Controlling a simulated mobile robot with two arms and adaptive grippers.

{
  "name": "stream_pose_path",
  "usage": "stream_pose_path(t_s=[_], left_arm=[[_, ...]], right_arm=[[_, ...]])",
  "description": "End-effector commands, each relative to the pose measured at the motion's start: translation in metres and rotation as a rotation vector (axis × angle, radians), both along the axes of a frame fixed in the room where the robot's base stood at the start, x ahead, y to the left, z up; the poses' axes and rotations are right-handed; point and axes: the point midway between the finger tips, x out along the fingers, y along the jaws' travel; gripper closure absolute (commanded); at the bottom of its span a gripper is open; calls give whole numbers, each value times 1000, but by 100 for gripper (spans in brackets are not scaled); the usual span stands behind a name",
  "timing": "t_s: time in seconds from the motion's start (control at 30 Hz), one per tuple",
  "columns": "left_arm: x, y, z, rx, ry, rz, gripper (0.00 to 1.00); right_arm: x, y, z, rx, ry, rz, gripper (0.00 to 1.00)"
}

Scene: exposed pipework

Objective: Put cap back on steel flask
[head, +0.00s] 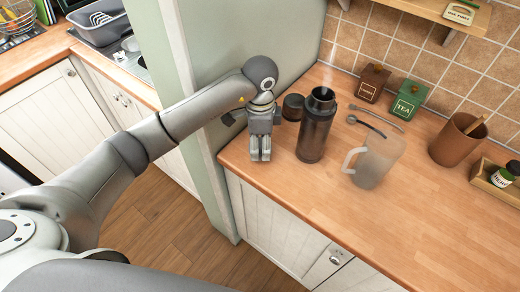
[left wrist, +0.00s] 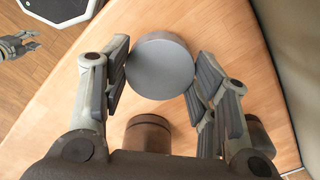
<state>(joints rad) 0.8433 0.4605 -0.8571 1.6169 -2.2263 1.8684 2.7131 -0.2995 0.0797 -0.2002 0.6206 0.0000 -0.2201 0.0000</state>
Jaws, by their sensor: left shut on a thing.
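The dark steel flask (head: 315,128) stands upright and open on the wooden counter, with faint steam above its mouth. My left gripper (head: 260,153) is just left of the flask, pointing down over the counter. In the left wrist view the round grey cap (left wrist: 160,66) sits between its two fingers (left wrist: 162,80), flat face toward the camera. A dark round piece (head: 293,107) shows between gripper and flask in the head view; I cannot tell whether it is this cap. My right gripper (left wrist: 17,46) shows small at the upper left of the left wrist view.
A frosted jug (head: 376,160) stands right of the flask, with a spoon-like utensil behind. Brown and green tins (head: 408,100), a brown pot (head: 458,140) and a wooden tray (head: 493,184) stand farther right. A green wall end (head: 222,55) bounds the left. The front counter is clear.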

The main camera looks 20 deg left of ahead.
Motion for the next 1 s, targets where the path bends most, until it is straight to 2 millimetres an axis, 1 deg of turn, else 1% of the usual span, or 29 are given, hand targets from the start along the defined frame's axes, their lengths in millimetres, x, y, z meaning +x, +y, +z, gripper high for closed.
stream_pose_path(t_s=[0.03, 0.23, 0.3, 0.37, 0.4, 0.5, 0.67, 0.8, 1.0], left_arm=[[-1, -2, 6, -3, -6, -4, 62], [-25, -22, 43, -2, -6, -5, 62], [-32, -27, 60, 1, -9, -5, 62], [-40, -32, 71, 3, -8, -5, 62], [-47, -38, 75, 0, 0, -5, 62], [-60, -48, 82, -1, 2, -4, 62], [-69, -56, 89, -1, 4, -5, 62], [-80, -65, 96, -3, 4, -5, 62], [-95, -77, 102, -3, 3, -2, 62]], right_arm=[[0, -1, -7, -1, 0, 0, 60], [0, -1, -14, -2, 1, 1, 60], [0, -1, -9, -2, 1, 1, 60], [0, -2, -7, -2, 1, 1, 60], [-1, -2, 5, -2, 2, 1, 60], [0, -2, 19, -2, 2, 1, 60], [-1, -2, 44, -2, 2, 0, 60], [0, -1, 69, -2, 1, 0, 60], [0, -1, 98, -1, 1, 0, 60]])
